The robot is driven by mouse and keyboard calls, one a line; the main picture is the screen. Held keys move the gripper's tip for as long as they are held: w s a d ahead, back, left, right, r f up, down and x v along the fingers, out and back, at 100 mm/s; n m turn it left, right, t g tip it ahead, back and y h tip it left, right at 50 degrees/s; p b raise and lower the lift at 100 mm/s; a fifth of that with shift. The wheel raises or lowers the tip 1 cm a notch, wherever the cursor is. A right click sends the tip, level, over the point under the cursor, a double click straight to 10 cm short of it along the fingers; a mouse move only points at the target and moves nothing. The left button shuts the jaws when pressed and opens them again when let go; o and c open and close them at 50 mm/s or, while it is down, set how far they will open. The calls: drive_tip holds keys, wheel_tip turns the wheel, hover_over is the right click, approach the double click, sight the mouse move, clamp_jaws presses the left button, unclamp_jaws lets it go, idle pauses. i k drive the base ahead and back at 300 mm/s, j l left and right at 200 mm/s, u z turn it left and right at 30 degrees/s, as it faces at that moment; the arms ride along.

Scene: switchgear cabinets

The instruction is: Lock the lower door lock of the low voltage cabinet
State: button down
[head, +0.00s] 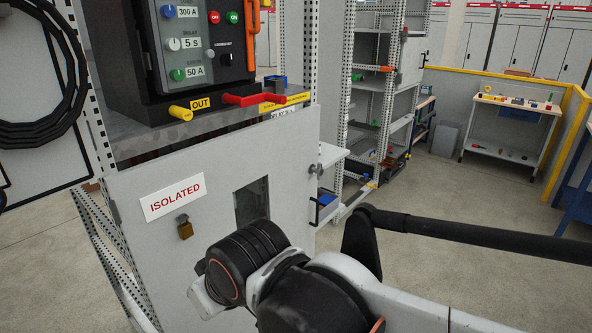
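A grey low voltage cabinet panel (130,205) stands in front of me, with a white ISOLATED sign (172,196) on it. A small brass padlock-like part (184,228) hangs below the sign. A dark rectangular opening (252,202) is in the panel to the right. A round dark knob (315,169) sticks out at the panel's right edge; I cannot tell whether it is the lower door lock or how it is set. My arm crosses the lower middle and covers the panel's lower part. My gripper's fingers do not show.
Above the panel is a black breaker unit with dials, a yellow OUT handle (180,113) and a red handle (254,99). Open perforated racks (375,90) stand behind to the right.

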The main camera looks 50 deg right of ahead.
sight(319, 171)
drive_tip(key=l+z, duration=0.1)
drive_tip(key=z, duration=1.45)
drive_tip(key=i+l+u, duration=0.15)
drive_tip(key=l, duration=0.15)
drive_tip(key=i+l+u, duration=0.1)
drive_tip(key=l, duration=0.2)
drive_tip(key=i+l+u, duration=0.15)
drive_tip(key=l, duration=0.15)
drive_tip(key=k+l, duration=0.1)
drive_tip(key=i+j, duration=0.05)
